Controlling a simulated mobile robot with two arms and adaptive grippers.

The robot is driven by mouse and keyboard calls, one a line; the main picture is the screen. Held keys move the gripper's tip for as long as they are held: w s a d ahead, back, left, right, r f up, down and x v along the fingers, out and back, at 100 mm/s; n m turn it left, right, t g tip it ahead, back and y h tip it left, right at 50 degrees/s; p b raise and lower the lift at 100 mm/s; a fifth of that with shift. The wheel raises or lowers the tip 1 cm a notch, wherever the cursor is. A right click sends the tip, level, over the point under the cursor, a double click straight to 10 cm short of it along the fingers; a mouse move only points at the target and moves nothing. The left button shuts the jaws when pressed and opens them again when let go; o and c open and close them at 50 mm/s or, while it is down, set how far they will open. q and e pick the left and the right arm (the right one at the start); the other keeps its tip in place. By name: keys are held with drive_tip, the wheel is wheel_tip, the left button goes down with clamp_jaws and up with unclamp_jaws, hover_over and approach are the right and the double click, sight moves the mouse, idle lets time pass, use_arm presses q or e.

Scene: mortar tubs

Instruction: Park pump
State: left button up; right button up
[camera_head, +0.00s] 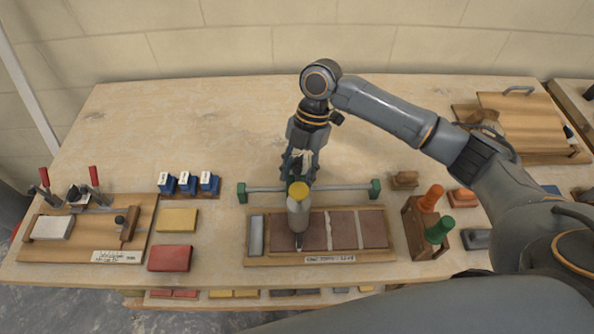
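A grey bottle-shaped tool with a yellow top (298,212), which I take to be the pump, stands nearly upright over the tile board (256,263), nozzle down. The nozzle tip is at the tiles; whether it touches them I cannot tell. My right gripper (299,176) reaches in from the right with its fingers at the tool's upper end, behind the yellow top. It appears shut on the tool, though the contact is partly hidden. A wooden holder (415,228) to the right carries an orange-handled tool (431,198) and a green-handled tool (439,231). My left gripper is out of view.
A rail with green end blocks (343,188) runs behind the tile board. A clamp board (150,222) is far left. The table's back left is clear.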

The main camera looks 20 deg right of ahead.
clamp_jaws()
idle(0.3)
drive_tip(key=a, duration=0.3)
drive_tip(key=w+a, duration=0.1)
drive_tip(key=a, duration=0.2)
drive_tip(key=w+a, duration=0.1)
drive_tip(key=a, duration=0.2)
drive_tip(key=shift+w+a+f, duration=0.1)
drive_tip(key=shift+w, duration=0.15)
drive_tip(key=shift+s, duration=0.1)
drive_tip(key=shift+c, duration=0.2)
unclamp_jaws()
drive_tip(key=shift+o, duration=0.2)
drive_tip(key=shift+a, duration=0.15)
